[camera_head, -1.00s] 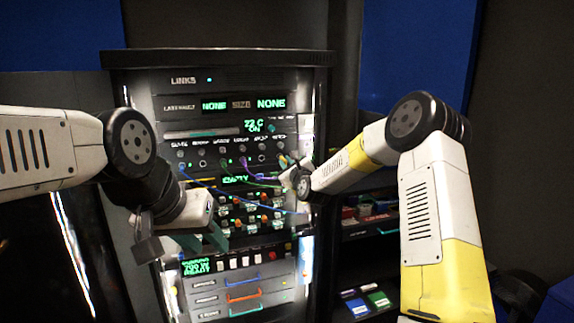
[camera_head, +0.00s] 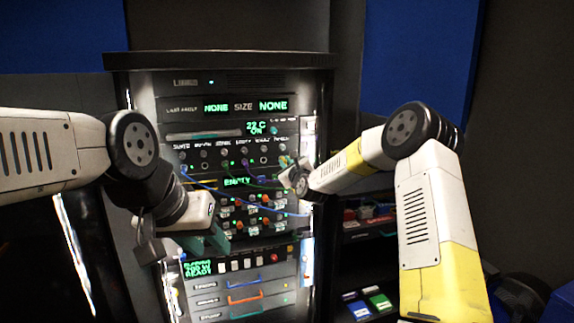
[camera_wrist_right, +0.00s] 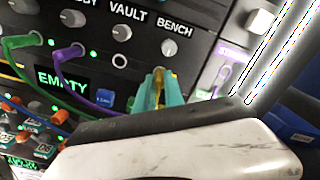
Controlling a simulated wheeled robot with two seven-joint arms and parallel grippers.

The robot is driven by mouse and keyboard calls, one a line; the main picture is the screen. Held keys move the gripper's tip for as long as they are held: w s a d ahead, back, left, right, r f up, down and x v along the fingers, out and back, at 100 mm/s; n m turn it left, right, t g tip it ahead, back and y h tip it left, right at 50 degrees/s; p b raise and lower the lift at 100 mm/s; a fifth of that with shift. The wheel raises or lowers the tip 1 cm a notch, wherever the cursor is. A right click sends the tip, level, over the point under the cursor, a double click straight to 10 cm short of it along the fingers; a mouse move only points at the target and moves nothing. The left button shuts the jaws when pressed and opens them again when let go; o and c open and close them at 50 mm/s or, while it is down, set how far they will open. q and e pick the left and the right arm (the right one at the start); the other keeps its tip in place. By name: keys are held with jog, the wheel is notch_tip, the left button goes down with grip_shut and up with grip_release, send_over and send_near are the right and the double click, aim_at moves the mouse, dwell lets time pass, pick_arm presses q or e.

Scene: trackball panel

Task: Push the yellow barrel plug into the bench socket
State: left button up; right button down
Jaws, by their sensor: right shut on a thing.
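The yellow barrel plug (camera_wrist_right: 157,88) is between the teal fingertips of my right gripper (camera_wrist_right: 165,90), which is shut on it. In the right wrist view it points at the panel just under the knob of the BENCH column (camera_wrist_right: 168,49). The fingers and plug cover the bench socket, so I cannot tell whether the tip is inside. In the head view my right gripper (camera_head: 286,163) is at the right side of the socket row. My left gripper (camera_head: 208,242) is open and empty in front of the lower panel.
A green plug (camera_wrist_right: 30,41) and a purple plug (camera_wrist_right: 68,53) sit in sockets to the left, their cables hanging across the panel. An empty socket (camera_wrist_right: 120,61) is under VAULT. A shelf with boxes (camera_head: 368,215) stands right of the rack (camera_head: 220,58).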

jog(key=shift+w, duration=0.1)
jog(key=c, duration=1.3)
grip_release()
jog(key=shift+c, duration=0.2)
jog(key=v, duration=0.7)
jog(key=shift+s, duration=0.4)
